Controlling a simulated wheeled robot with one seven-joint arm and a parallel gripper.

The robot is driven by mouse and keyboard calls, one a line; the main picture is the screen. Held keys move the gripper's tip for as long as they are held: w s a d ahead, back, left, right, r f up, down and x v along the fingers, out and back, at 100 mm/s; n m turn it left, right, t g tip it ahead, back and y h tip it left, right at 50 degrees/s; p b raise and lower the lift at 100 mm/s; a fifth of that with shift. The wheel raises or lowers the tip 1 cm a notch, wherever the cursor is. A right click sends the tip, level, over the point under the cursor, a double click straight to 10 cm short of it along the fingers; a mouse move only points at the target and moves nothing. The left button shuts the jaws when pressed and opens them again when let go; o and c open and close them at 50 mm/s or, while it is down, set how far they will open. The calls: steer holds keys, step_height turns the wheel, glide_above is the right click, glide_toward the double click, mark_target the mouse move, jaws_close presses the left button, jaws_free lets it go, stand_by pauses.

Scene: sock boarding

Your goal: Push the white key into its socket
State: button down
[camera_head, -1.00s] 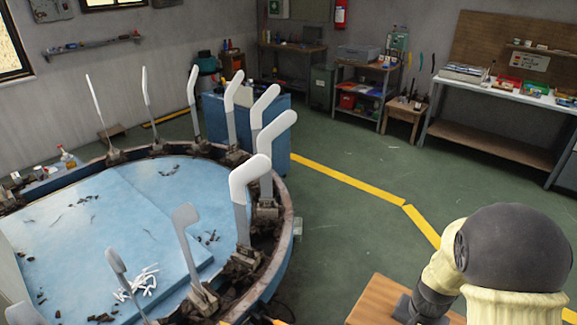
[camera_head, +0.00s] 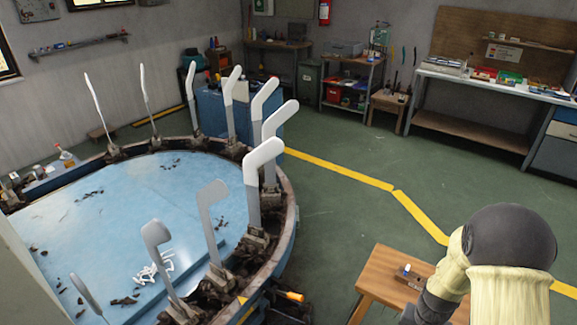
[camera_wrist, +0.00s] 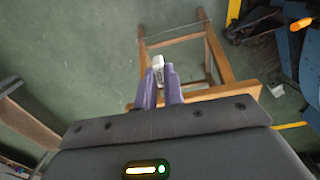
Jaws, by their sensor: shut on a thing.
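In the wrist view, my gripper (camera_wrist: 159,84) has two purple fingers shut on a small white piece, which looks like the white key (camera_wrist: 158,64). Its tip sticks out beyond the fingers, above the floor and beside a wooden stool (camera_wrist: 188,95). In the head view, my arm stands at the lower right and hides the gripper. I cannot make out the socket in either view.
A round machine with a blue top (camera_head: 110,210) carries several upright grey and white sock forms (camera_head: 262,170) on the left. An orange-handled tool (camera_head: 290,296) is at its near edge. Green floor with a yellow line (camera_head: 335,170) is open between the machine and the back benches.

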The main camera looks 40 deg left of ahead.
steer(key=s+d+f+p, duration=0.2)
steer(key=d+f+p, duration=0.1)
steer(key=d+f, duration=1.2)
step_height(320, 180, down, 2)
steer(key=shift+d+f+m, duration=0.15)
steer(key=shift+m, duration=0.15)
